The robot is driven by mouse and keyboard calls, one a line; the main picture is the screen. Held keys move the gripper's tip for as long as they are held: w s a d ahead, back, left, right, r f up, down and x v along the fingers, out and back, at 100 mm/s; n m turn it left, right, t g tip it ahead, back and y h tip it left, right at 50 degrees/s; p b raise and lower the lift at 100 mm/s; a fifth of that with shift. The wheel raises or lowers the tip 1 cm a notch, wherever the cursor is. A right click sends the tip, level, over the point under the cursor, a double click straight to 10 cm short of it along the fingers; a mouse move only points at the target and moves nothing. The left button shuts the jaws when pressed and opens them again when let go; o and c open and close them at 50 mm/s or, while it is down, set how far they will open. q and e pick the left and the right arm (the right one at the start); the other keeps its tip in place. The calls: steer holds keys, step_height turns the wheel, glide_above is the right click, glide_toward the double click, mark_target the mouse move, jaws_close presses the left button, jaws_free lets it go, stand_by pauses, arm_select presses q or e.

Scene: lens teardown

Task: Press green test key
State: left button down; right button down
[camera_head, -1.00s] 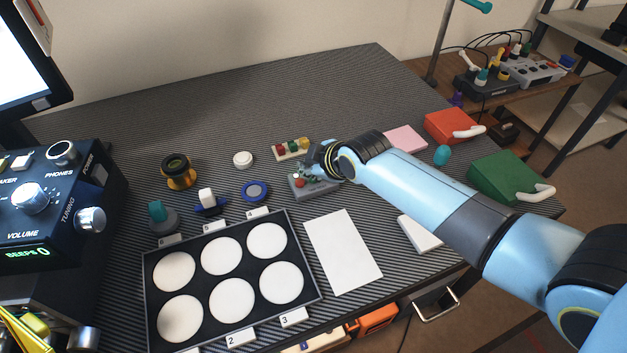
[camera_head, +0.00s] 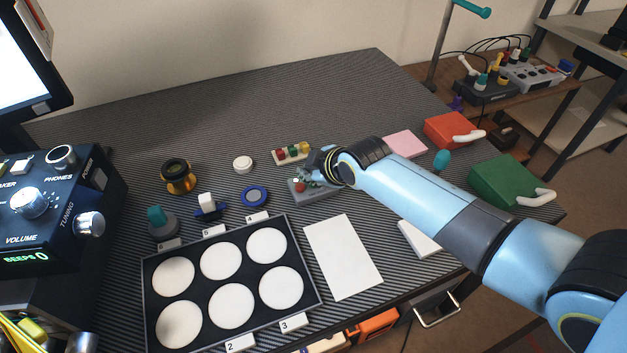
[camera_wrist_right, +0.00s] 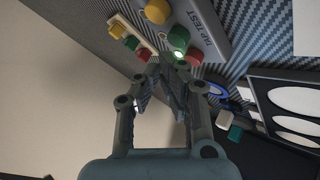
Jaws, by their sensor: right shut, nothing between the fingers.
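The grey tap-test box (camera_head: 325,194) sits mid-table in the head view, with its red key (camera_head: 299,187) showing at the left. My right gripper (camera_head: 317,168) is low over its back edge and hides part of it. In the right wrist view, the box (camera_wrist_right: 208,28) shows the green test key (camera_wrist_right: 178,38) between a yellow key (camera_wrist_right: 186,10) and the red key (camera_wrist_right: 194,57). My right gripper (camera_wrist_right: 165,68) is shut and empty, its tips just short of the green key in the picture. A bright spot glows beside that key. Contact cannot be told. My left gripper is out of view.
A strip with red, green and yellow pieces (camera_head: 278,159) lies just behind the box. A blue ring (camera_head: 255,196), white card (camera_head: 343,255) and black tray with white discs (camera_head: 213,240) lie nearby. Red (camera_head: 447,128) and green (camera_head: 503,181) blocks stand right.

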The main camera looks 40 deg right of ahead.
mark_target(311, 183)
steer(key=shift+f, duration=0.15)
stand_by(0.3)
steer(key=shift+f, duration=0.3)
steer(key=shift+f+b, duration=0.4)
steer(key=shift+b, duration=0.05)
stand_by(0.4)
stand_by(0.4)
steer(key=shift+r+p, duration=0.85)
steer(key=shift+p, duration=0.1)
step_height(311, 183, up, 5)
steer(key=p, duration=0.5)
steer(key=shift+r, duration=0.1)
